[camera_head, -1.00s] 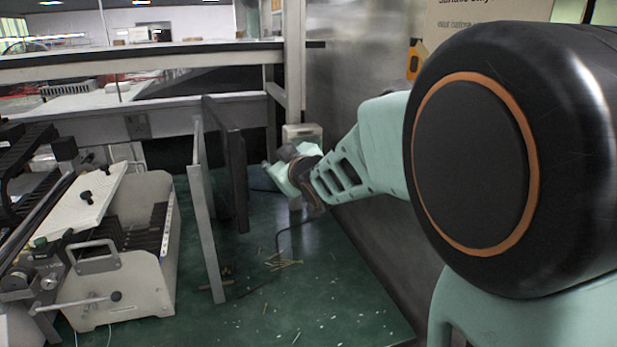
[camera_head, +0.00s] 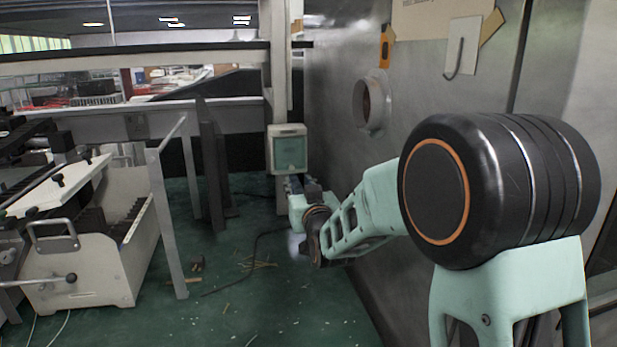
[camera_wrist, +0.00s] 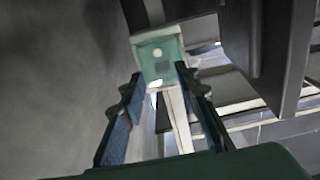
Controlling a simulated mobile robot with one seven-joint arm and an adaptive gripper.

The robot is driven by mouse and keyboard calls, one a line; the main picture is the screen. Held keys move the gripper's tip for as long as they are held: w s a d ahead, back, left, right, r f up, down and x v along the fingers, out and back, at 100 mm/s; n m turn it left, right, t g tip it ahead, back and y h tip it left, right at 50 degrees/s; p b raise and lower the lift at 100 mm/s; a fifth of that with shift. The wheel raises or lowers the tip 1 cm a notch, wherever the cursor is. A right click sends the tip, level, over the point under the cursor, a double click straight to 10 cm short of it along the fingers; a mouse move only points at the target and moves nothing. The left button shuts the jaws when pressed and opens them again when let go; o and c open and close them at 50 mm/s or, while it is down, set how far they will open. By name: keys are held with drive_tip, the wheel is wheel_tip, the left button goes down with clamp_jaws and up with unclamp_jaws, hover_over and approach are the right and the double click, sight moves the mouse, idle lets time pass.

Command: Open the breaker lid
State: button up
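The breaker box (camera_head: 287,132) is a small pale box with a greenish lid (camera_head: 289,154), mounted on a post in the middle of the head view. The lid looks closed. In the wrist view the box's green face (camera_wrist: 171,51) is straight ahead, past the fingertips. My gripper (camera_wrist: 157,76) is open, with its two blue-grey fingers apart and nothing between them. In the head view my gripper (camera_head: 298,187) is just below the box, small and partly hidden by my wrist. I cannot tell whether a finger touches the box.
A metal wall (camera_head: 340,200) runs close along the right, with a round pipe flange (camera_head: 371,104) on it. Dark upright panels (camera_head: 212,175) and a metal frame (camera_head: 168,215) stand to the left. A white machine (camera_head: 100,255) is at far left. The green floor between holds debris and a cable.

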sight(292, 168)
drive_tip(key=x, duration=1)
drive_tip(key=shift+w+d+f+b, duration=0.1)
drive_tip(key=shift+w+f+b, duration=0.15)
drive_tip(key=shift+w+b, duration=0.15)
clamp_jaws()
